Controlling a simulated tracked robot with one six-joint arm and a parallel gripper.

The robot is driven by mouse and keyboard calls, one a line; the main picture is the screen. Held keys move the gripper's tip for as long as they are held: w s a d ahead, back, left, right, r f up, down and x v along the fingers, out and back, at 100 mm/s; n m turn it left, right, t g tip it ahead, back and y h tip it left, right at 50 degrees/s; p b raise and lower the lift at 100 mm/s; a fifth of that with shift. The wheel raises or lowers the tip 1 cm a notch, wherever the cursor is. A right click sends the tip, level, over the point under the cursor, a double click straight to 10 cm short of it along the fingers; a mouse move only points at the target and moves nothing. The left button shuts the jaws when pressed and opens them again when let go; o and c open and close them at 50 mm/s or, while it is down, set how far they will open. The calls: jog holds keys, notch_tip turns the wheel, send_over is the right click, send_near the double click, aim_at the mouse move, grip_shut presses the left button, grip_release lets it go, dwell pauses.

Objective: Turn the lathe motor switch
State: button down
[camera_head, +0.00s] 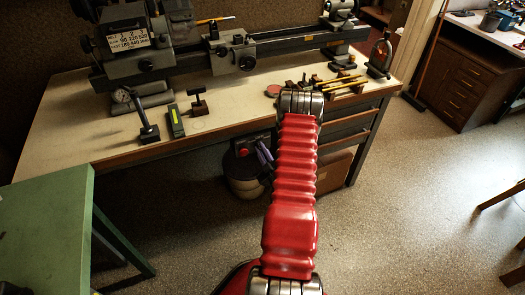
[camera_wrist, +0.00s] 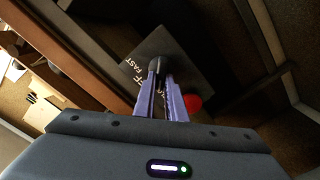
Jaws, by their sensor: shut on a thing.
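The lathe motor switch is a dark box (camera_wrist: 182,52) with white lettering, of which "FAST" is readable, and a black knob (camera_wrist: 156,64). In the wrist view, my gripper (camera_wrist: 158,77) has its two purple fingers shut on the knob, one on each side. A red round button (camera_wrist: 193,103) shows right of the fingers. In the head view, my gripper (camera_head: 264,155) reaches under the bench's front edge, and its purple fingers are partly hidden behind my red arm. The lathe (camera_head: 240,55) stands along the back of the bench.
A round container (camera_head: 246,187) stands on the floor under the bench. A green table (camera_head: 50,225) is at the lower left.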

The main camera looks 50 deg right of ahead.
jog(key=shift+s, duration=0.1)
jog(key=c, duration=1.8)
grip_release()
jog(key=v, duration=1.3)
jog(key=shift+s+a, duration=0.2)
jog(key=shift+s, duration=0.1)
jog(key=shift+f, duration=0.15)
